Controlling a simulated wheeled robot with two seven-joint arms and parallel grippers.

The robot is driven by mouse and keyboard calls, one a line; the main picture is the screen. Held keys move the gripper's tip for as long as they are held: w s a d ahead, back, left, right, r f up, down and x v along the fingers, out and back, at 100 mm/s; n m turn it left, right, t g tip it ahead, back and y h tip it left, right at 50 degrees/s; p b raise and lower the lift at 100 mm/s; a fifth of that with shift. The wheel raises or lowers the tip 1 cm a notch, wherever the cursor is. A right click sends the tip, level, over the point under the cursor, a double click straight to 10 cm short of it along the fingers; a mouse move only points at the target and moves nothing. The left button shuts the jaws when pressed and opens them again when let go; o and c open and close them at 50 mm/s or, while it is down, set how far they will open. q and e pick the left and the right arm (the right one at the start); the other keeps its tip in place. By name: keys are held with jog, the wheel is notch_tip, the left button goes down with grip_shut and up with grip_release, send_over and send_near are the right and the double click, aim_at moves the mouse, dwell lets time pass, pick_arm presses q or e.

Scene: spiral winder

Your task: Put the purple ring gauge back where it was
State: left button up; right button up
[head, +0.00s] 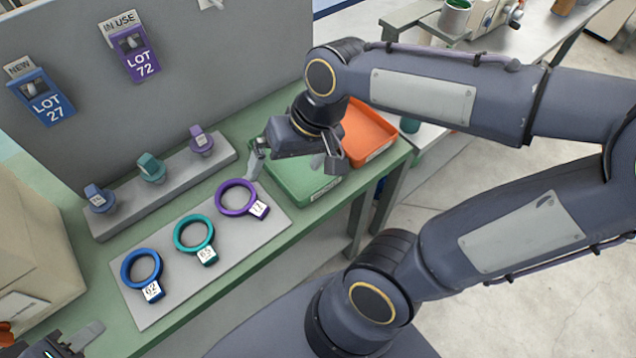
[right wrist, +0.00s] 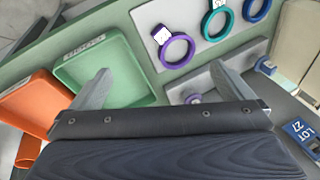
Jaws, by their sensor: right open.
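The purple ring gauge (head: 222,203) lies flat on the light grey board, at its right end beside the teal ring, with its white tag toward the front right. It also shows in the right wrist view (right wrist: 164,60). My right gripper (head: 296,160) is open and empty above the green tray, to the right of the purple ring and apart from it. In the right wrist view its two fingers (right wrist: 163,88) are spread wide with nothing between them. My left gripper (head: 60,345) is only partly in view at the bottom left corner, away from the rings.
The board (head: 172,310) also holds a teal ring (head: 177,236) and a blue ring (head: 124,272). Behind it, a grey stand (head: 125,212) carries blue, teal and purple plugs. A green tray (head: 300,195) and an orange tray (head: 385,128) stand right. A panel bears lot tags.

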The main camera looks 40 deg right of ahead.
jog(key=s+d+f+n+t, duration=0.1)
jog(key=s+t, duration=0.2)
jog(key=s, duration=0.3)
jog(key=shift+s+d, duration=0.15)
jog(key=shift+s, duration=0.2)
dwell(0.9)
